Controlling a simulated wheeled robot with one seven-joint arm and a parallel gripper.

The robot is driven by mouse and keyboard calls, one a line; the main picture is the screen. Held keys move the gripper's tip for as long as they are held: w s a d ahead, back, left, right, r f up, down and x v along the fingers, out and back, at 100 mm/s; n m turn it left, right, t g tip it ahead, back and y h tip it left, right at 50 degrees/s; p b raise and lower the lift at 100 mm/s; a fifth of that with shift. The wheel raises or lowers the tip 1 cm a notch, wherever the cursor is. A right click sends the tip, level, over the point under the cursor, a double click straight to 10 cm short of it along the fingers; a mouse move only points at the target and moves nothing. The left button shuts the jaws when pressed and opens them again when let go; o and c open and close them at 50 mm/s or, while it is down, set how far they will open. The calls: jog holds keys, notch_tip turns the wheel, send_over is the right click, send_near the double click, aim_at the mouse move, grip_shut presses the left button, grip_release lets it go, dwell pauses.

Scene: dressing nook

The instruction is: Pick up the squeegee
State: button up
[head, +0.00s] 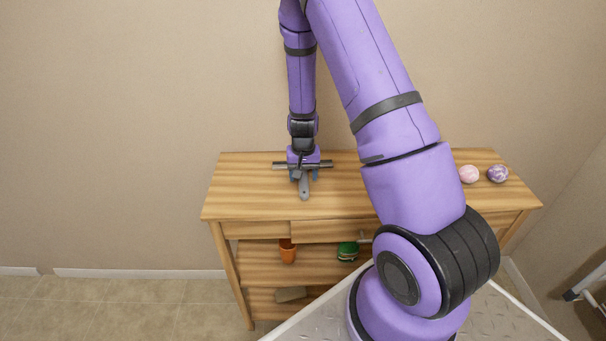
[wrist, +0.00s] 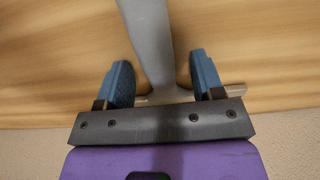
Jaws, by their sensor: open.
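The squeegee (head: 304,189) is grey and lies on the wooden table top (head: 245,190), its handle toward the table's front edge. In the wrist view its grey handle (wrist: 148,35) runs between the fingers, and part of its crossbar (wrist: 239,89) shows beside the right finger. My gripper (head: 303,178) is over the squeegee near where the handle meets the crossbar. In the wrist view my gripper (wrist: 160,75) has its two blue fingers apart, one on each side of the handle, with gaps visible. The palm hides part of the crossbar.
A pink ball (head: 468,174) and a purple patterned ball (head: 498,173) sit at the table's right end. Lower shelves hold an orange cup (head: 288,251), a green item (head: 348,250) and a grey-brown block (head: 291,294). The wall is close behind the table.

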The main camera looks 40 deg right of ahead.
jog(key=c, duration=1)
jog(key=shift+c, duration=0.2)
jog(key=shift+r, duration=0.1)
notch_tip(320, 180, up, 10)
